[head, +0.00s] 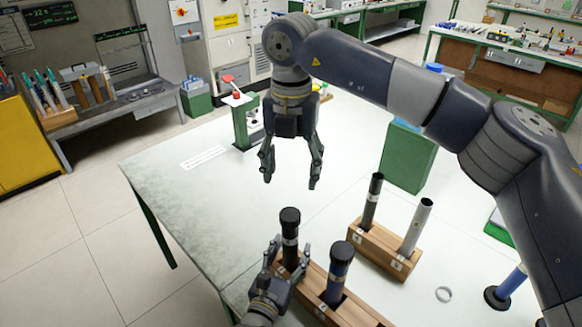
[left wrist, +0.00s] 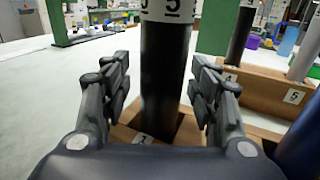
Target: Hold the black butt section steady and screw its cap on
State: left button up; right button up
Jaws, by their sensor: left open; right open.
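The black butt section (head: 290,257) stands upright in the front wooden block (head: 362,312), with a pale numbered band. A wider black cap (head: 289,216) sits on its top; I cannot tell how tightly. My left gripper (head: 287,262) is open low around the section. In the left wrist view the black tube (left wrist: 165,85) stands between the two spread fingers (left wrist: 160,88), with gaps on both sides; its top is out of that view. My right gripper (head: 291,184) is open and empty, pointing down over the table, behind and above the cap.
A blue section with a dark top (head: 338,272) stands close right in the same block. A second wooden block (head: 378,247) holds a black tube (head: 372,200) and a grey tube (head: 415,226).

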pick_arm(q)
jog(key=v, duration=1.2)
